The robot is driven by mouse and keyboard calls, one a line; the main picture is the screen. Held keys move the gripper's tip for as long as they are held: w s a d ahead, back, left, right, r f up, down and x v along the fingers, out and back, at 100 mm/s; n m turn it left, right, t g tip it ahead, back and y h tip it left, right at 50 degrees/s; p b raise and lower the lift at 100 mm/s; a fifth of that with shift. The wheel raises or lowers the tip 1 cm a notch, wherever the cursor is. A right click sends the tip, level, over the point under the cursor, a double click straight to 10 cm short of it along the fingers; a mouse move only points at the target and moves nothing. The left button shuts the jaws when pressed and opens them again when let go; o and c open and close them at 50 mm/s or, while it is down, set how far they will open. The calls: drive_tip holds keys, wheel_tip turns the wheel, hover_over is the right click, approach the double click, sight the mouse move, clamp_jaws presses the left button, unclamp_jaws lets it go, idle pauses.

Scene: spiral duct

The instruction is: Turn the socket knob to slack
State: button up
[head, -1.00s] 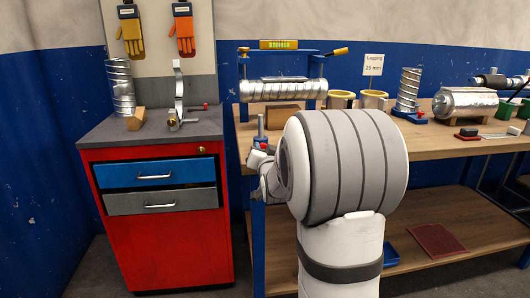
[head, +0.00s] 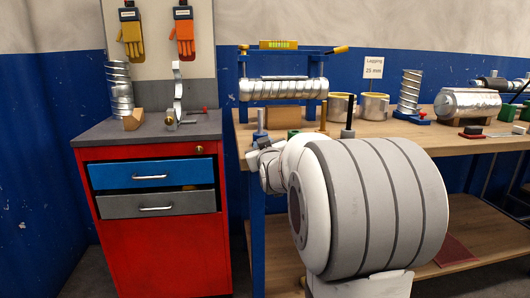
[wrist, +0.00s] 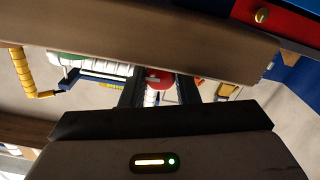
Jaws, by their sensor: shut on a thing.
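A red round knob (wrist: 158,77) with a pale mark shows between my gripper's dark fingers in the wrist view. My gripper (wrist: 160,93) is shut on it. The knob's base and any slack marking cannot be made out. In the head view my wrist is at the bench's front left corner, beside a blue post. My gripper's fingertips and the knob do not show clearly there, and my large arm link covers the area to the right.
The red cabinet (head: 178,245) stands left of the wooden bench (head: 420,146), with a narrow gap between them.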

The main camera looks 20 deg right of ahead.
drive_tip(key=shift+f+n, duration=0.1)
drive_tip(key=shift+n, duration=0.4)
drive_tip(key=o, duration=0.7)
drive_tip(key=v, duration=0.7)
drive_tip(key=shift+s+p, duration=0.4)
drive_tip(key=shift+a, duration=0.15)
